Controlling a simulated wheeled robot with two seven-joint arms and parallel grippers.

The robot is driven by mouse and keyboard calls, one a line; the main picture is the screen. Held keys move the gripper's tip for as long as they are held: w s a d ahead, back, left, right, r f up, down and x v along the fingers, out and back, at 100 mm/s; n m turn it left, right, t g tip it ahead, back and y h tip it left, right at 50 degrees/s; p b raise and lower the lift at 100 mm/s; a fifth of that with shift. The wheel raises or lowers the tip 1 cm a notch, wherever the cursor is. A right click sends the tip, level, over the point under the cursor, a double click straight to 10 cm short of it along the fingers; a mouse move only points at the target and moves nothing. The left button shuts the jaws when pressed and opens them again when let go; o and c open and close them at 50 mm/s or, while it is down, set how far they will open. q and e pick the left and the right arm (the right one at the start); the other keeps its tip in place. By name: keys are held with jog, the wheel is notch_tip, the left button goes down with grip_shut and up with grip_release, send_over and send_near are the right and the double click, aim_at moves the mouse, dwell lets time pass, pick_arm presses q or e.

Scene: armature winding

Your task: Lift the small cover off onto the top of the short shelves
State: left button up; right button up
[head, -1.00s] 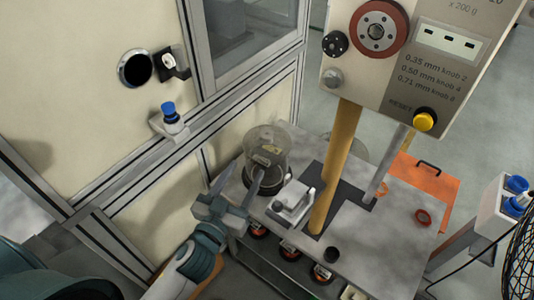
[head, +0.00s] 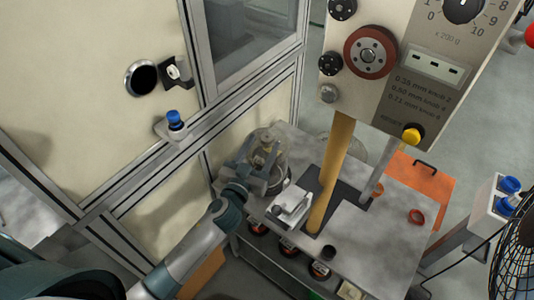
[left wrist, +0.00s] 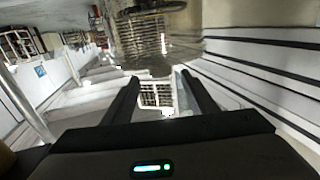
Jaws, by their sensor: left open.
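A small clear cover (head: 265,136), a see-through cylinder with brass-coloured parts showing inside, stands at the back left of the grey top of the short shelves (head: 378,252). My left gripper (head: 268,178) is open, with its fingers at the cover in the head view. The fingers hide part of the cover's lower side, and I cannot tell whether they touch it. In the left wrist view the two dark fingers (left wrist: 163,90) are spread with a gap between them. My right gripper is not in view.
A yellow post (head: 330,180) carrying a control panel (head: 400,75) rises from the shelf top. A framed wall (head: 90,110) borders the left.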

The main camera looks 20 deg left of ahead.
aim_at(268, 136)
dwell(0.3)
pick_arm(q)
jog(key=shift+w+r+p, duration=0.1)
jog(key=shift+w+p, duration=0.3)
jog(key=shift+w, duration=0.25)
jog(key=w+p, duration=0.1)
jog(key=w, duration=0.2)
jog(key=shift+w+d+f, duration=0.1)
jog(key=shift+w+f, duration=0.15)
jog(key=shift+w, duration=0.2)
grip_shut()
jog(key=shift+r, duration=0.1)
